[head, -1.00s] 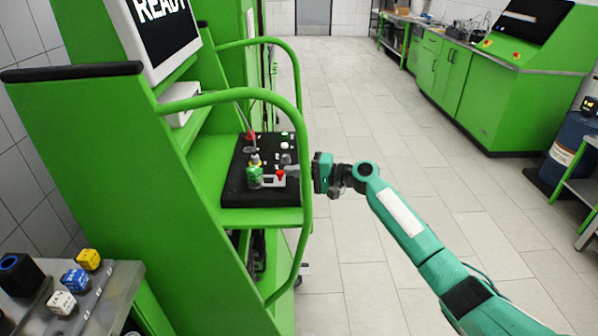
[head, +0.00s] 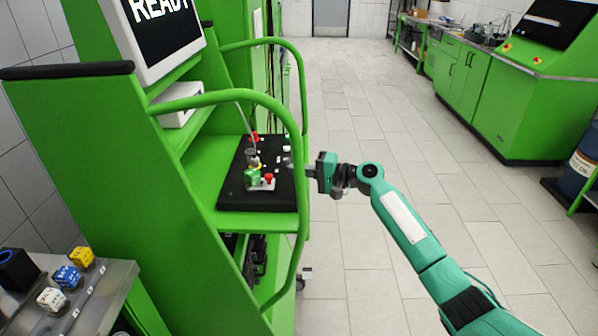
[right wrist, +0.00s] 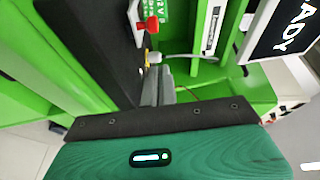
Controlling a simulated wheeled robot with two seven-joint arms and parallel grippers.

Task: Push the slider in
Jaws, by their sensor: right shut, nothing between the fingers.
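A black board (head: 226,193) lies on the green shelf of the bench. On its near end is a green part (head: 252,175) beside a pale plate (head: 262,186) with a red knob (head: 269,177). I cannot tell for certain which part is the slider. In the right wrist view the red knob (right wrist: 150,25) on its pale mount shows at the top, beyond the fingers. My right gripper (head: 287,163) is shut and empty, reaching in from the right at the board's right edge. Its fingers (right wrist: 156,70) look apart from the red knob. My left gripper is not shown.
A curved green rail (head: 300,130) stands along the bench's right side, close to my right gripper. A screen (head: 165,35) reading READY is above. Coloured cubes (head: 67,276) sit on a side table at lower left. The tiled floor (head: 360,120) to the right is clear.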

